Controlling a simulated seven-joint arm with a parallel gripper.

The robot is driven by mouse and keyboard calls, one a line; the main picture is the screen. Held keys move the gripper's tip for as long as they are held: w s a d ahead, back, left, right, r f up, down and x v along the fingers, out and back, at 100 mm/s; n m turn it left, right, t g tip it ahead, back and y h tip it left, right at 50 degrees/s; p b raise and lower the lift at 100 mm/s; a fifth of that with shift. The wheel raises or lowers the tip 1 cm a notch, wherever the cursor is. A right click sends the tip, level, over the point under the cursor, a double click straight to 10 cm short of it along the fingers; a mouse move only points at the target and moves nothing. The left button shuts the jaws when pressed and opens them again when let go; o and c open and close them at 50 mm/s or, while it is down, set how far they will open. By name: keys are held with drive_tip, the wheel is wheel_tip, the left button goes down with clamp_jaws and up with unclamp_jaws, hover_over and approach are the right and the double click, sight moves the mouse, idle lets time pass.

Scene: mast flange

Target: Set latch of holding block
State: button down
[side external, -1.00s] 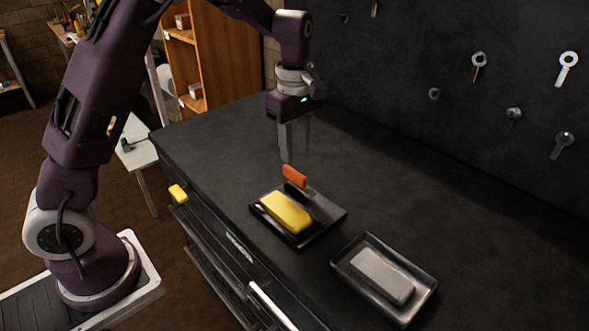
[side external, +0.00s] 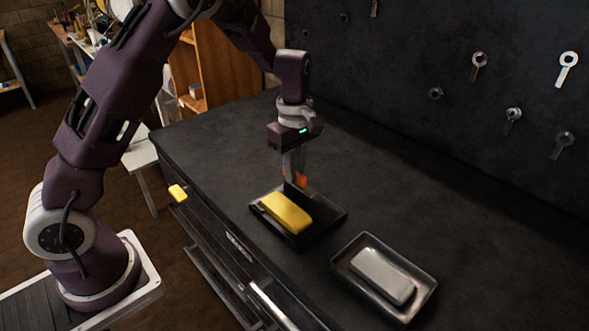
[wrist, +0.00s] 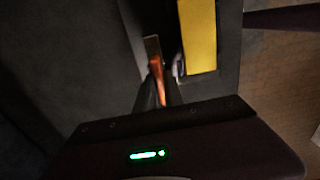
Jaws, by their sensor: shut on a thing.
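The holding block (side external: 318,232) is a dark base on the bench with a yellow block (side external: 287,212) lying in it. Its orange latch (side external: 301,180) stands at the far end of the yellow block. My gripper (side external: 295,179) points down over that end and is shut on the orange latch, which its fingers partly cover. In the wrist view the orange latch (wrist: 157,68) shows between the fingertips, beside the yellow block (wrist: 198,35). The exact angle of the latch is hard to tell.
A metal tray (side external: 341,262) with a grey block (side external: 383,276) stands to the right of the holding block. A dark wall with hanging tools (side external: 568,70) rises behind the bench. The bench top (side external: 440,200) is clear to the right.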

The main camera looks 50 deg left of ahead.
drive_tip(key=m, duration=1.3)
drive_tip(key=shift+m, duration=2.4)
drive_tip(key=shift+w, duration=0.1)
drive_tip(key=c, duration=1.4)
unclamp_jaws()
drive_tip(key=shift+c, duration=0.2)
